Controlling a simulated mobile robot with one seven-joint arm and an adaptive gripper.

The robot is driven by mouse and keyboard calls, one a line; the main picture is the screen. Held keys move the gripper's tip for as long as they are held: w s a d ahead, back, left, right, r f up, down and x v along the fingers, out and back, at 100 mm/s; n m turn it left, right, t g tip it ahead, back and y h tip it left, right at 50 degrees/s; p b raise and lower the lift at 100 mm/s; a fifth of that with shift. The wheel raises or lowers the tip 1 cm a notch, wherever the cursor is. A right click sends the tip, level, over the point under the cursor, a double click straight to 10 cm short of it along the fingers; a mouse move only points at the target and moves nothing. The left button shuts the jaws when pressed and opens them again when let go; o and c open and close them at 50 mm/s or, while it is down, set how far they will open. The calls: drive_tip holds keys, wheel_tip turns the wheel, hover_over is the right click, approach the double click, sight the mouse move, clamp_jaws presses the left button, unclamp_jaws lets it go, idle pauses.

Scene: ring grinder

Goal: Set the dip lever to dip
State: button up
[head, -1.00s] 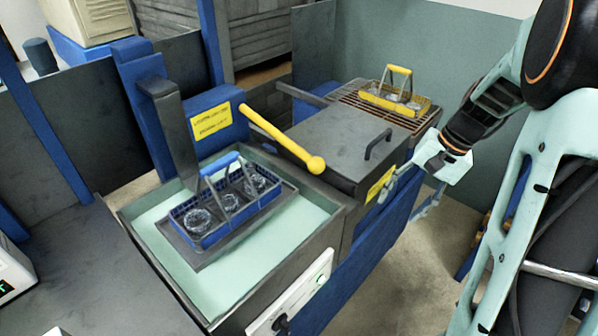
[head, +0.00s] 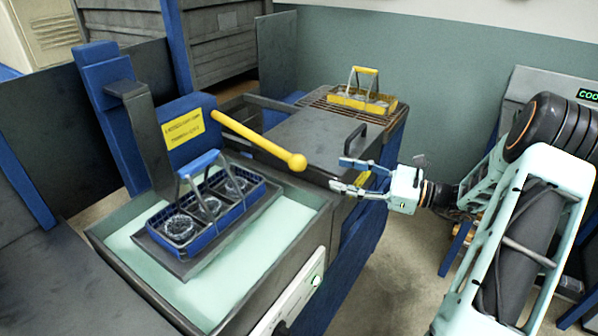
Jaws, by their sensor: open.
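The dip lever is a yellow bar (head: 255,139) with a ball knob (head: 297,162) at its right end. It slopes down to the right from a blue housing with a yellow label (head: 183,129). A blue-handled basket (head: 207,208) with several clear glass rings sits on a dark platform (head: 170,262) over the pale green tank (head: 128,250). My gripper (head: 340,174) is open and empty. Its fingers point left, to the right of the knob and a short gap from it in the picture.
A dark lidded box with a handle (head: 350,146) stands right behind the lever. A yellow basket (head: 361,101) rests on a rack (head: 318,98) at the back. A control panel (head: 290,308) is on the tank's front. The floor (head: 400,268) at the right is partly clear.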

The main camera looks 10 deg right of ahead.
sight(304, 166)
drive_tip(key=x, duration=1)
drive_tip(key=shift+w+a+b, duration=0.2)
drive_tip(key=shift+a+b, duration=0.1)
drive_tip(key=shift+a, duration=0.05)
drive_tip(key=shift+c, duration=0.7)
clamp_jaws()
